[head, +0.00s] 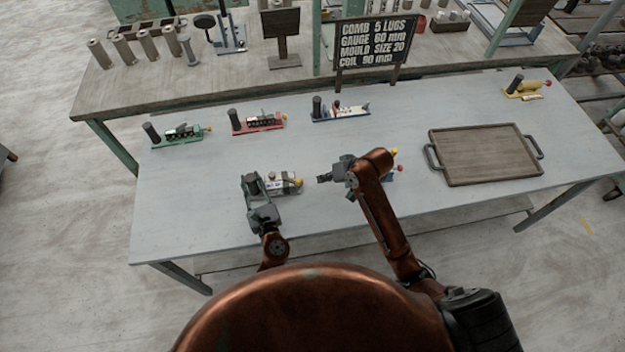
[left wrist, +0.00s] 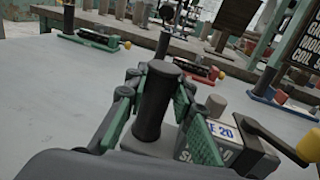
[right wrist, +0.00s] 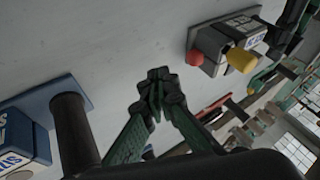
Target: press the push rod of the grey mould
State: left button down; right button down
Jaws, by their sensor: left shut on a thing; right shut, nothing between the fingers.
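The grey mould (head: 277,184) lies on the table, with a size label, a dark upright post and a yellow knob. In the left wrist view its labelled box (left wrist: 215,142) shows beside the post, with a yellow knob (left wrist: 308,149) on a dark lever. My left gripper (head: 257,186) is shut around the dark post (left wrist: 154,100). My right gripper (head: 321,179) is shut and empty, apart from the mould's yellow-knob end. In the right wrist view its fingertips (right wrist: 158,80) meet, and the mould's yellow knob (right wrist: 241,60) and red knob (right wrist: 195,57) are beyond them.
A blue mould (right wrist: 65,95) stands close by my right gripper. Green (head: 177,135), red (head: 257,123), blue-and-white (head: 340,111) and yellow (head: 525,89) moulds stand farther back. A wooden tray (head: 432,160) lies right. A sign (head: 373,42) stands behind. The table's left front is clear.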

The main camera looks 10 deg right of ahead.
pick_arm(q)
jog(key=shift+f, duration=0.3)
pick_arm(e)
jog(key=v, duration=0.8)
jog(key=shift+r, duration=0.2)
jog(key=shift+s, duration=0.1)
pick_arm(q)
jog(key=c, duration=2)
grip_release()
jog(key=o, duration=0.4)
jog(key=shift+r, duration=0.2)
